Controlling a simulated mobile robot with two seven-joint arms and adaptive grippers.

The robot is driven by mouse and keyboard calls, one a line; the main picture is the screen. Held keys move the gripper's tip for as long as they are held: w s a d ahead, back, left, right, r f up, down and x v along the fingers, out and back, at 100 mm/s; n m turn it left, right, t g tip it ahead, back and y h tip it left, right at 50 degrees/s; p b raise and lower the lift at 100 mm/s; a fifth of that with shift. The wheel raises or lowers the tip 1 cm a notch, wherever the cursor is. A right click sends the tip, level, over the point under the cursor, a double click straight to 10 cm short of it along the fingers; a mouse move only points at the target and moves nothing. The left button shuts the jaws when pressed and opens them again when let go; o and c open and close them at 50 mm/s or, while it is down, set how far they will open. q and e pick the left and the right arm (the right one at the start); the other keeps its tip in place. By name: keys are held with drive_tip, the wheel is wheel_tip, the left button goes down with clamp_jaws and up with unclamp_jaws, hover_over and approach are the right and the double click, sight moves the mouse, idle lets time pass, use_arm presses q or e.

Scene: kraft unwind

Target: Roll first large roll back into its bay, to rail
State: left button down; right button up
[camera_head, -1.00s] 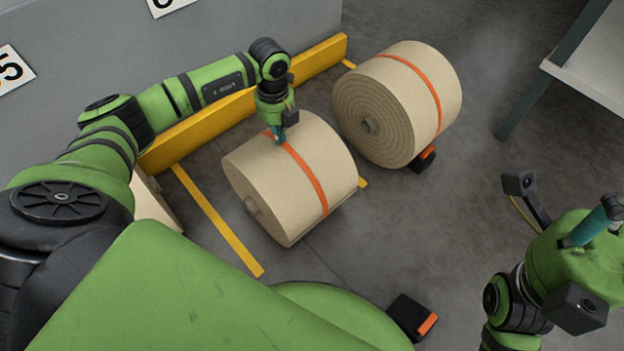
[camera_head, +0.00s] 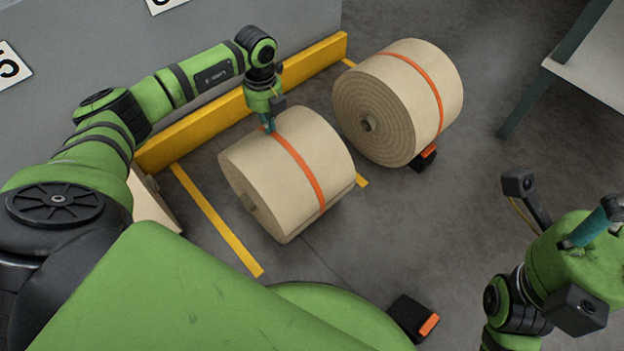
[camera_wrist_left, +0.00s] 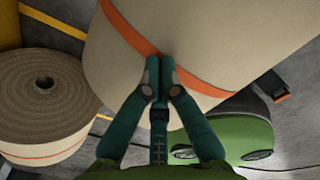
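A large kraft roll (camera_head: 300,160) with an orange band lies on its side between two yellow floor lines, in front of the yellow rail (camera_head: 315,62). Floor shows between roll and rail. My left gripper (camera_head: 268,128) is at the roll's upper, rail-side surface by the band. In the left wrist view the roll (camera_wrist_left: 225,35) fills the top, and the gripper's fingertips (camera_wrist_left: 160,72) are together with nothing between them, at the band's edge; whether they touch cannot be told. My right gripper (camera_head: 592,228) is away from the rolls at the right; its finger opening is unclear.
A second banded roll (camera_head: 430,85) lies to the right, with a black-and-orange chock (camera_head: 424,160) beside it. Another chock (camera_head: 414,318) sits near my base. A third roll (camera_head: 150,205) is partly hidden at left. A table (camera_head: 590,65) stands at upper right.

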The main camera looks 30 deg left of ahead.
use_arm(q)
drive_tip(key=shift+w+a+f+b, duration=0.1)
drive_tip(key=shift+w+a+b, duration=0.25)
drive_tip(key=shift+a, duration=0.5)
drive_tip(key=shift+w+a+f+b, duration=0.1)
drive_tip(key=shift+w+a+b, duration=0.2)
drive_tip(key=shift+a, duration=0.5)
drive_tip(key=shift+w+a+b, duration=0.2)
drive_tip(key=shift+a+b, duration=0.2)
drive_tip(key=shift+a, duration=0.45)
drive_tip(key=shift+r, duration=0.1)
wheel_tip(320, 180, up, 5)
drive_tip(key=p, duration=0.5)
